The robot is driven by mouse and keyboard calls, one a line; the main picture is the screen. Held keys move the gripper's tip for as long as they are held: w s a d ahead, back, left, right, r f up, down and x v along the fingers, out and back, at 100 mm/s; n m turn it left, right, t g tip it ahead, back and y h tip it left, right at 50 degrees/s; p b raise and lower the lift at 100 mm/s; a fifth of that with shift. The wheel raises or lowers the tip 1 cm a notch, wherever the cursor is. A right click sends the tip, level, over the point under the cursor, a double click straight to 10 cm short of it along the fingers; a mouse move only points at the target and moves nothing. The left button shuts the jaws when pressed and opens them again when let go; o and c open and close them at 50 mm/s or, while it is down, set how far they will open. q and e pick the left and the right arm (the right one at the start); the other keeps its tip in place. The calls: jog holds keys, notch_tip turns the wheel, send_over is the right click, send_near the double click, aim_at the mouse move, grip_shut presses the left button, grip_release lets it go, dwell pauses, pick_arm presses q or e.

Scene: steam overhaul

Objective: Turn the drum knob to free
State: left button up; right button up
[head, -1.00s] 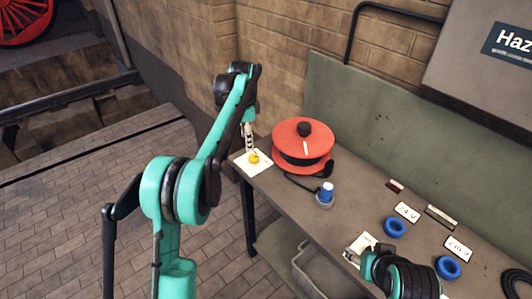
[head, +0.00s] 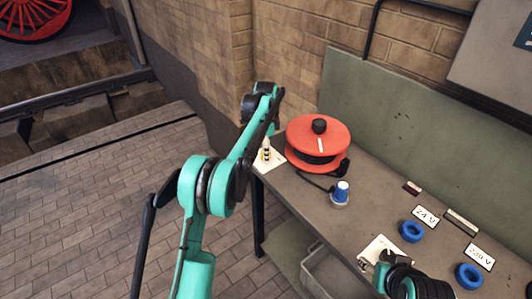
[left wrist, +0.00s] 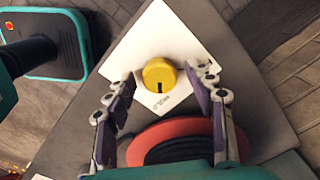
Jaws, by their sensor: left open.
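A yellow knob (left wrist: 158,75) with a black pointer mark sits on a white plate (left wrist: 152,38). The mark points toward small lettering at the plate's lower corner, too small to read surely. My left gripper (left wrist: 164,80) is open, with one finger on each side of the knob; I cannot tell whether they touch it. In the head view my left gripper (head: 266,152) is low over the plate (head: 269,164) at the bench's left end and mostly hides the knob. My right gripper (head: 368,264) is at the bench's front edge, its jaws unclear.
A red cable drum (head: 305,132) with a black top handle stands beside the plate. A blue-topped part (head: 341,193), blue rings (head: 412,231) (head: 469,276) and voltage cards (head: 425,216) lie along the bench (head: 373,213). A brick wall stands behind.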

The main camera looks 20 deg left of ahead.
pick_arm(q)
jog(key=c, duration=1.1)
jog(key=shift+c, duration=0.2)
jog(key=shift+r, duration=0.1)
pick_arm(e)
jog(key=shift+r, duration=0.2)
pick_arm(q)
jog(key=n+p, duration=0.3)
jog(key=shift+r, duration=0.15)
jog(key=n+p, duration=0.2)
jog(key=n, duration=0.3)
jog(key=shift+p, duration=0.4)
jog(key=n+p, duration=0.2)
jog(key=n, duration=0.3)
jog(key=shift+f+n+p, duration=0.2)
jog(key=shift+n+p, duration=0.35)
jog(key=shift+n, duration=1.95)
pick_arm(e)
notch_tip(320, 180, up, 9)
jog(key=shift+f, duration=0.2)
